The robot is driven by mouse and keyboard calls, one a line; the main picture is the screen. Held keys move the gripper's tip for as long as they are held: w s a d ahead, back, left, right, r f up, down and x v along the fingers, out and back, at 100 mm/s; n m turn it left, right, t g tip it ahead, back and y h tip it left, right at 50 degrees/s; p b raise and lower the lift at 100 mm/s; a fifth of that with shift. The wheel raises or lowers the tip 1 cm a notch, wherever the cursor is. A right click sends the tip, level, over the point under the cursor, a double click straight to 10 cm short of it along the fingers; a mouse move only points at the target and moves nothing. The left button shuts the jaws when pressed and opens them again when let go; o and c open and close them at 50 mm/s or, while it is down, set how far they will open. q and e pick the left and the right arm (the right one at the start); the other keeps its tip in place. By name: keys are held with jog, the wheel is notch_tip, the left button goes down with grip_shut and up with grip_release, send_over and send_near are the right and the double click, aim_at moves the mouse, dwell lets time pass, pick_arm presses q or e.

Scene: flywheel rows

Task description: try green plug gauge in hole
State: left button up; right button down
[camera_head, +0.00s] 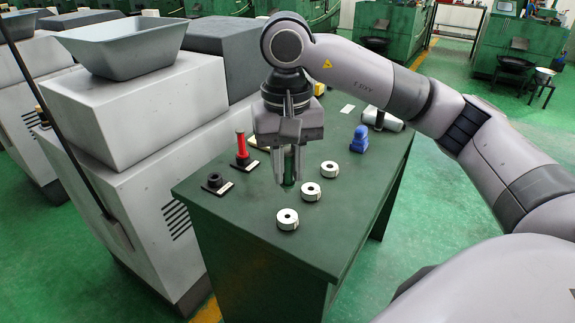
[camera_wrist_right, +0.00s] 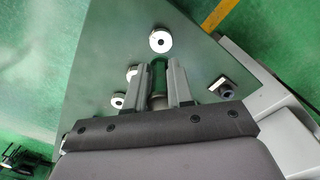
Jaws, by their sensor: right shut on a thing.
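My right gripper (camera_head: 289,174) points down over the green table (camera_head: 345,228) and is shut on the green plug gauge (camera_head: 289,166). In the right wrist view the gauge (camera_wrist_right: 158,70) shows as a green piece between the fingers, with a grey part nearer the palm. White rings with dark centre holes stand on the table: a near one (camera_head: 287,219), a middle one (camera_head: 311,191) and a far one (camera_head: 329,169). The gauge appears apart from them, left of the far and middle ones. Its lower tip is hard to make out. My left gripper is not in view.
A red plug gauge (camera_head: 242,148) stands in a holder at the table's left side, near an empty black holder (camera_head: 216,182). A blue object (camera_head: 359,139) stands at the back right. A grey machine (camera_head: 150,120) stands close along the left. The table's front right is clear.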

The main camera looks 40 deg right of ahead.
aim_at(288, 182)
jog(key=shift+f+b, duration=0.65)
jog(key=shift+f, duration=0.2)
notch_tip(288, 182, down, 4)
jog(key=b, duration=0.3)
jog(key=shift+b, duration=0.35)
jog(key=shift+r+p, duration=0.2)
jog(key=shift+p, duration=0.1)
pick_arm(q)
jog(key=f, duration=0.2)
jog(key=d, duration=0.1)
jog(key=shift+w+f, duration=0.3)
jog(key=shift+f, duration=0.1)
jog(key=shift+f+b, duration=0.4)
pick_arm(e)
jog(key=shift+f, duration=0.15)
pick_arm(q)
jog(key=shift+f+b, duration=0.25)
jog(key=shift+b, duration=0.05)
pick_arm(e)
jog(key=shift+f, duration=0.35)
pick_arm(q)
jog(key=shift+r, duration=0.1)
pick_arm(e)
jog(key=shift+r, duration=0.1)
jog(key=shift+r+p, duration=1.15)
jog(key=shift+r, duration=0.4)
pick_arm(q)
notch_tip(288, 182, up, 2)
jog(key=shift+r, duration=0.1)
